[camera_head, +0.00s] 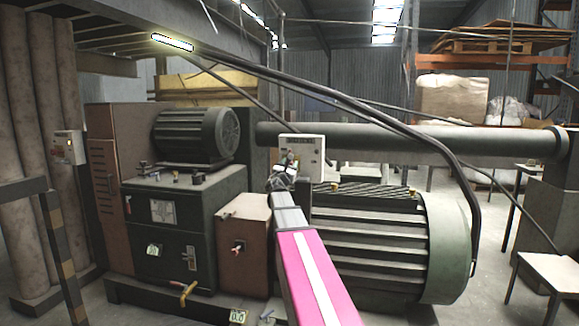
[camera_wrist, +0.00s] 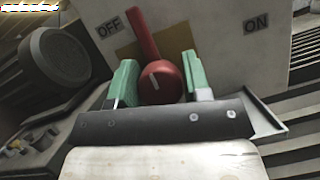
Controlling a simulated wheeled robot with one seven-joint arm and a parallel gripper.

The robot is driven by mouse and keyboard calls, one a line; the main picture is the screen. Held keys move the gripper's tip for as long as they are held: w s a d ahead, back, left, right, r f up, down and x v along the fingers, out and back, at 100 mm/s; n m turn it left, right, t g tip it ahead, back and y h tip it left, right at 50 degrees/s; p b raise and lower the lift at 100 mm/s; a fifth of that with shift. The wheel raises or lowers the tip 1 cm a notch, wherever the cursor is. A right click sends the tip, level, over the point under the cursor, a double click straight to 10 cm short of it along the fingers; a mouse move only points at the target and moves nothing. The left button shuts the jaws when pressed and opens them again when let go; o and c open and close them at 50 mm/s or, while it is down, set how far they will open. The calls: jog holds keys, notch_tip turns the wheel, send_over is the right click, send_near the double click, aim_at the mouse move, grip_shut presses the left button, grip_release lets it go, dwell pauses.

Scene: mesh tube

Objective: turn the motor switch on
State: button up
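The motor switch is a red knob (camera_wrist: 162,82) with a red lever (camera_wrist: 142,28) on a pale box (camera_wrist: 215,30). The lever points up, tilted slightly left toward the OFF label (camera_wrist: 109,29). The ON label (camera_wrist: 256,23) is at the upper right. My gripper (camera_wrist: 160,78) has green fingers, one on each side of the knob. They look open around it; firm contact cannot be seen. In the head view, the white switch box (camera_head: 312,152) is above the large motor, with my gripper (camera_head: 287,170) in front of its lower left, hiding the knob.
A large finned motor (camera_head: 385,240) lies below and right of the box. A smaller dark motor (camera_head: 195,136) sits on a control cabinet (camera_head: 165,235) at left. A thick horizontal pipe (camera_head: 420,142) runs behind. Black cables (camera_head: 350,102) arch overhead and down the right side.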

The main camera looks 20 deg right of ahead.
jog(key=c, duration=0.4)
jog(key=m+g+h, duration=0.1)
jog(key=m, duration=0.2)
jog(key=m+g, duration=0.1)
jog(key=m, duration=0.2)
jog(key=shift+g+h, duration=0.3)
jog(key=shift+h, duration=0.1)
jog(key=m+g, duration=0.1)
jog(key=m, duration=0.1)
jog(key=m+g, duration=0.1)
jog(key=m, duration=0.2)
jog(key=shift+f+h, duration=0.1)
jog(key=shift+h, duration=0.2)
jog(key=m+g, duration=0.1)
jog(key=m, duration=0.2)
jog(key=m+g, duration=0.1)
jog(key=m, duration=0.2)
jog(key=shift+s+d+f+y, duration=0.1)
jog(key=shift+y, duration=0.3)
jog(key=shift+f+m+g+y, duration=0.1)
jog(key=shift+m+g+y, duration=0.25)
jog(key=shift+m, duration=0.65)
jog(key=shift+m+g+y, duration=0.25)
jog(key=shift+m+y, duration=0.2)
jog(key=shift+m, duration=0.55)
